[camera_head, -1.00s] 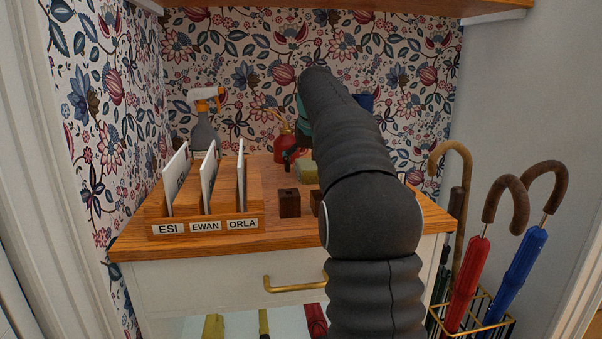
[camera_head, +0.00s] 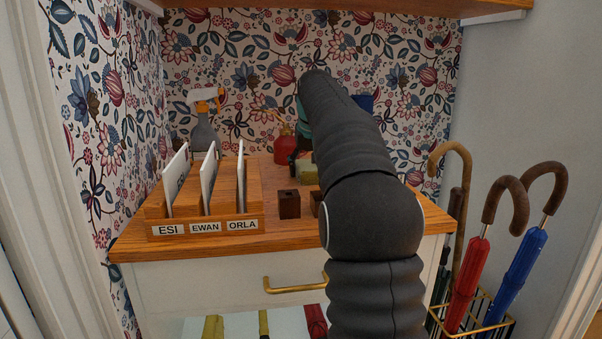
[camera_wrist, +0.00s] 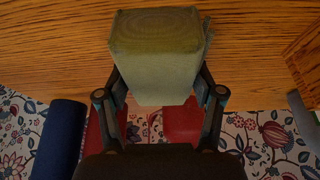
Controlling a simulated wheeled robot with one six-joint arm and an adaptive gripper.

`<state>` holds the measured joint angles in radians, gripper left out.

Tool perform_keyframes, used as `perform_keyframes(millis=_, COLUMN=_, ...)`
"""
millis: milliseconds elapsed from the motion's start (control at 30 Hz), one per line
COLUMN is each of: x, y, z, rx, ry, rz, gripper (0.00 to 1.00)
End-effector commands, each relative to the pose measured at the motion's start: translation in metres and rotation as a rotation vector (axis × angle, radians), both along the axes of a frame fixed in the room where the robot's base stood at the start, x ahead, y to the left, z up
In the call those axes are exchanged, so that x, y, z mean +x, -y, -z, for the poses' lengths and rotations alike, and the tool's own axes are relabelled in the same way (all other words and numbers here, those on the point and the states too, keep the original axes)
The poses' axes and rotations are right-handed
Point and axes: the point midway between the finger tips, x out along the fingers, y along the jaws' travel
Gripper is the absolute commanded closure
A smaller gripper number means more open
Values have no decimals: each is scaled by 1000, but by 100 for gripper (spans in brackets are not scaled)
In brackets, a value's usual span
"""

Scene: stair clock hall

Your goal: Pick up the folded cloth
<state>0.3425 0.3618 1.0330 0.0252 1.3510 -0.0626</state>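The folded cloth (camera_wrist: 157,50) is a small green block on the wooden top. It fills the space between the fingers of my gripper (camera_wrist: 160,84) in the wrist view. The fingers lie against its two sides, and their tips are partly hidden by it. In the head view the cloth (camera_head: 308,173) shows only in part, left of my arm. One dark finger shows beside it; my arm hides the rest of the gripper. I cannot see any gap under the cloth.
A wooden letter rack (camera_head: 205,210) with name labels stands at the left front. A small dark wooden block (camera_head: 289,204) stands near the front edge. A grey spray bottle (camera_head: 205,130) and a red bottle (camera_head: 285,148) stand behind. Umbrellas (camera_head: 466,282) stand right of the cabinet.

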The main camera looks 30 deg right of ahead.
Motion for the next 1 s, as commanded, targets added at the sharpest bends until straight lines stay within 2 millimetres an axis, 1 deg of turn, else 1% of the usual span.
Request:
perform_keyframes(millis=33, x=0, y=0, z=0, rx=0, ry=-1, rz=0, gripper=57)
perform_keyframes(millis=67, x=0, y=0, z=1, rx=0, ry=-1, rz=0, gripper=64)
perform_keyframes(millis=100, x=0, y=0, z=1, rx=0, ry=-1, rz=0, gripper=69)
perform_keyframes(millis=133, x=0, y=0, z=1, rx=1, ry=-2, rz=0, gripper=69)
perform_keyframes(millis=167, x=0, y=0, z=1, rx=0, ry=-1, rz=0, gripper=74)
perform_keyframes(millis=433, x=0, y=0, z=0, rx=1, ry=-2, rz=0, gripper=75)
perform_keyframes(millis=567, x=0, y=0, z=-4, rx=0, ry=-1, rz=0, gripper=75)
perform_keyframes(millis=667, x=1, y=0, z=-19, rx=0, ry=0, rz=0, gripper=75)
perform_keyframes(millis=833, x=-1, y=2, z=-54, rx=-1, ry=2, rz=1, gripper=75)
perform_keyframes(millis=867, x=-8, y=9, z=-55, rx=-1, ry=2, rz=4, gripper=75)
perform_keyframes(millis=1000, x=-32, y=32, z=-73, rx=0, ry=2, rz=7, gripper=75)
